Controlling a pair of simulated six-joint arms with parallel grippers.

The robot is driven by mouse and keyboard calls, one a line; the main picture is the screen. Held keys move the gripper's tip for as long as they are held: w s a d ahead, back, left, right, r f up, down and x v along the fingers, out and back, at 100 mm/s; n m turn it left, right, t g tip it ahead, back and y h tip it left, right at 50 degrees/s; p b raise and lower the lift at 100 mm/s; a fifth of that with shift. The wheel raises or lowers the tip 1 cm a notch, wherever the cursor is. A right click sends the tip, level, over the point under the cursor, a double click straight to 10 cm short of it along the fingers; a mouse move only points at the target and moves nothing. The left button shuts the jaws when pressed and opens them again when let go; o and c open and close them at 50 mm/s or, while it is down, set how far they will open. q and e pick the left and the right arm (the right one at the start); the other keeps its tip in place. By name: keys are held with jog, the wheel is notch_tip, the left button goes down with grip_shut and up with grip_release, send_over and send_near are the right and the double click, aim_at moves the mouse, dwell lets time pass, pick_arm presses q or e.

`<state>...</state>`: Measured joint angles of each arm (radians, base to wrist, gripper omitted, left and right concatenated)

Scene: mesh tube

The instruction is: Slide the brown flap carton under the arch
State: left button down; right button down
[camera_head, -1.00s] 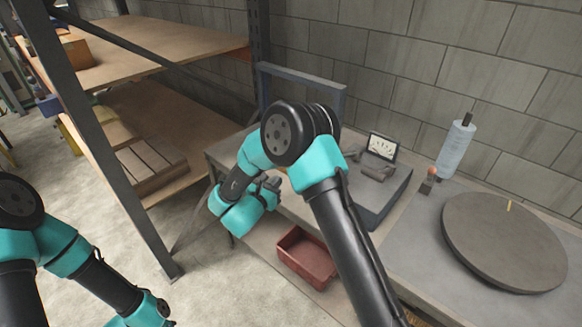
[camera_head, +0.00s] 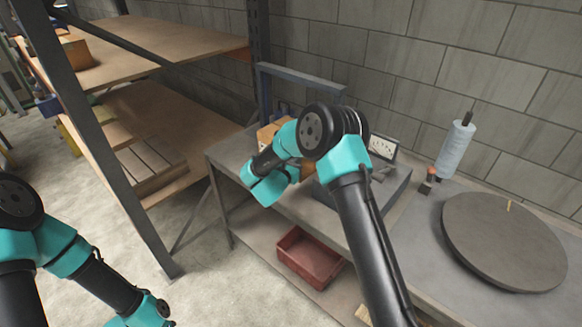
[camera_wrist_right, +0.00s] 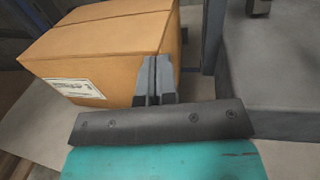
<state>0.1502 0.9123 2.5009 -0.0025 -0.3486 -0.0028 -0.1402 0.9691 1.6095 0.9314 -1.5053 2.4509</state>
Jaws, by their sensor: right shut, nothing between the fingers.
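The brown carton (camera_head: 266,134) is mostly hidden behind my right arm in the head view. It stands on the bench near the left post of the blue-grey arch (camera_head: 301,76). In the right wrist view the carton (camera_wrist_right: 100,55) is large, closed on top, with a white label. An upright post of the arch (camera_wrist_right: 212,38) stands just right of it. My right gripper (camera_wrist_right: 154,82) is shut and empty, its fingers over the carton's right front corner; whether they touch it I cannot tell. My left gripper is below the head view's edge.
A grey meter box (camera_head: 383,148) sits on the bench right of the arch. Farther right are a wrapped roll (camera_head: 456,150) and a round grey turntable (camera_head: 504,242). A red bin (camera_head: 308,258) stands on the lower shelf. A wooden rack (camera_head: 165,125) is at left.

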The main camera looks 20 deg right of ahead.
jog(key=shift+w+d, duration=0.15)
jog(key=x, duration=0.4)
dwell(0.4)
jog(key=shift+s+a, duration=0.3)
jog(key=shift+a, duration=0.15)
jog(key=v, duration=1.3)
jog(key=shift+d, duration=0.15)
